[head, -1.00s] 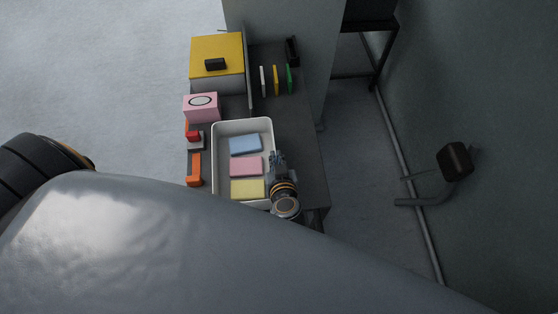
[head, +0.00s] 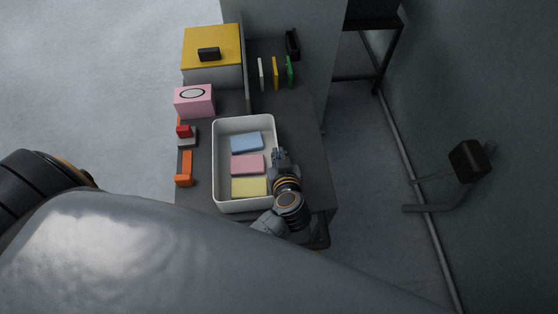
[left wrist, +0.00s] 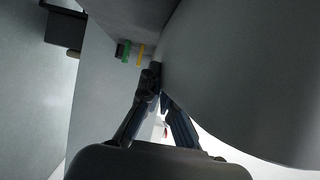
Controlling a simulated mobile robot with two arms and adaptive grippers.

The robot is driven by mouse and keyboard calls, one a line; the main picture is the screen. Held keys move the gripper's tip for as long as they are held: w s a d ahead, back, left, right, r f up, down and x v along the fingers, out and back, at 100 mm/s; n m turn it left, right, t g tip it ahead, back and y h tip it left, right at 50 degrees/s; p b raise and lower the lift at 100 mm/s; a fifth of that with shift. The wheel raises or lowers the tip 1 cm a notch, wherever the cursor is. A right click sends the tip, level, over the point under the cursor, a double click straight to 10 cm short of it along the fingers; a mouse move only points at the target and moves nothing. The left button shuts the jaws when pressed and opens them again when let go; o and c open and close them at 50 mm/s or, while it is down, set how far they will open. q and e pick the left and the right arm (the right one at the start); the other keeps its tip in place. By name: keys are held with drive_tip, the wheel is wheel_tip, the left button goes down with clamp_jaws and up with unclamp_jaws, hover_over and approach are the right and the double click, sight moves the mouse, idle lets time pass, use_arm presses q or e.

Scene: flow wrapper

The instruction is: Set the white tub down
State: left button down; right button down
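The white tub (head: 216,165) is an open rectangular box over the dark table in the head view. A blue pack (head: 247,142), a pink pack (head: 247,164) and a yellow pack (head: 249,187) lie inside it in a row. My left gripper (head: 281,160) is at the tub's right long side, with its fingers closed on the wall. In the left wrist view the gripper's fingers (left wrist: 160,90) come together beside a large pale surface that looks like the tub (left wrist: 240,80). Whether the tub's base touches the table is hidden. My right gripper is out of view.
The dark table (head: 305,130) has a bare strip right of the tub. A pink box (head: 194,103), a red-topped part (head: 186,132) and an orange part (head: 185,168) stand left. A yellow-topped box (head: 212,47) and upright white, yellow and green slabs (head: 275,73) stand behind.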

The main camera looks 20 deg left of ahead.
use_arm(q)
drive_tip(key=shift+f, duration=0.1)
idle(0.3)
drive_tip(key=c, duration=1.5)
unclamp_jaws()
drive_tip(key=b+v, duration=0.1)
drive_tip(key=v, duration=1.1)
drive_tip(key=shift+d, duration=0.1)
